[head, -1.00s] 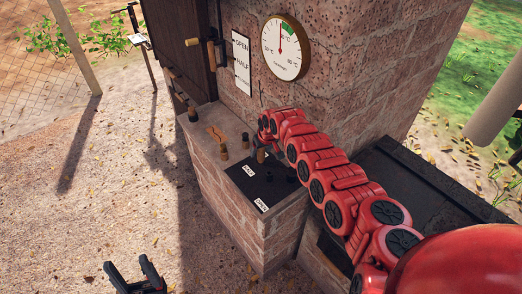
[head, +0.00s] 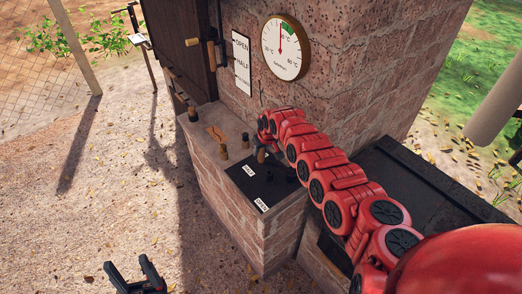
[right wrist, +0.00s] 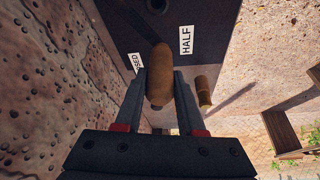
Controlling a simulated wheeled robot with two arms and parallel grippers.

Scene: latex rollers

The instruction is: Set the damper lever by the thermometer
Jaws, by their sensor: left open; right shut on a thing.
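The round thermometer (head: 285,48) is on the brick wall, its red needle pointing nearly straight up, by the edge of the green band. Below it is a black damper plate (head: 281,193) with white labels; HALF (right wrist: 186,40) and a partly hidden label ending in SED (right wrist: 136,62) show in the right wrist view. My right gripper (right wrist: 160,84) is shut on the lever's brown wooden handle (right wrist: 159,62), near the partly hidden label. In the head view my right arm covers much of the lever. My left gripper (head: 135,272) is open and empty, low over the ground.
A sign (head: 242,63) reading OPEN and HALF hangs left of the thermometer, beside a dark door (head: 178,50). Several short wooden pegs stand on the brick ledge; one (right wrist: 204,92) is beside my right gripper. Open gravel ground (head: 110,190) lies to the left.

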